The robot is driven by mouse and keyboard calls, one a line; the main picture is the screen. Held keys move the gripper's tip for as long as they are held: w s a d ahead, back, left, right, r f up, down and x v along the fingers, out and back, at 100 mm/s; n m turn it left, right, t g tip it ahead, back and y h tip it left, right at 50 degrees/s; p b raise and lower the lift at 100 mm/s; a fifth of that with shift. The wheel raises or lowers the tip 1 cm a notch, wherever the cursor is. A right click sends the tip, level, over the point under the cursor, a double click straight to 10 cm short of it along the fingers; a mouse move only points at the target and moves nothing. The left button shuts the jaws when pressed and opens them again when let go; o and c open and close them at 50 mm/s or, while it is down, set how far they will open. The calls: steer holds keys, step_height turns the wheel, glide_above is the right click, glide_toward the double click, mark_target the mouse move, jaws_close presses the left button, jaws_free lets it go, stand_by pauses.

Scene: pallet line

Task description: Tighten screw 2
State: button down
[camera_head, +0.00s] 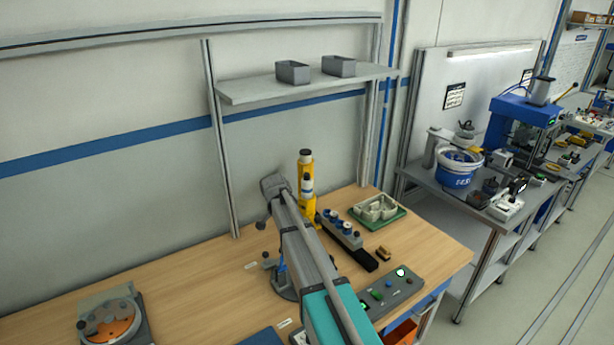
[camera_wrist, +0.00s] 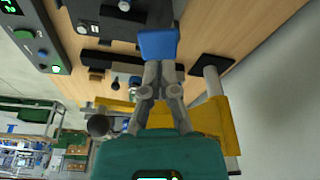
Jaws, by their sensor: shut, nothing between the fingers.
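My gripper (camera_wrist: 158,66) shows in the wrist view with its two grey fingers together and nothing between them. A blue piece (camera_wrist: 158,44) lies just beyond the fingertips in that view; I cannot tell whether they touch. A yellow upright tool (camera_head: 306,190) with black and white parts stands behind my arm in the head view. A yellow body (camera_wrist: 212,118) also shows behind my gripper in the wrist view. At the front left of the bench is a grey fixture with an orange disc (camera_head: 113,328). I cannot make out screw 2. My gripper's fingers are not discernible in the head view.
The wooden bench (camera_head: 190,270) is clear at left centre. To the right of my arm are a block with blue-topped parts (camera_head: 340,228), a green tray (camera_head: 380,211) and a button panel (camera_head: 392,291). A shelf (camera_head: 240,91) with two grey bins hangs above.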

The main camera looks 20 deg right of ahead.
steer(key=shift+d+p+v, duration=0.1)
steer(key=shift+p+v, duration=0.45)
steer(key=shift+v, duration=0.05)
steer(key=shift+d+p+v, duration=0.15)
steer(key=shift+p+v, duration=0.35)
steer(key=shift+v, duration=0.1)
steer(key=shift+w, duration=0.15)
steer(key=s+f+n+b, duration=0.3)
steer(key=s, duration=0.6)
steer(key=s+f+n+g+y+b, duration=0.1)
steer(key=s+f+n+b, duration=0.2)
steer(key=s, duration=0.7)
steer(key=s+f+n+y+b, duration=0.1)
steer(key=s+f+n+b, duration=0.2)
steer(key=s, duration=0.7)
steer(key=shift+f+n+g, duration=0.3)
steer(key=shift+n, duration=0.6)
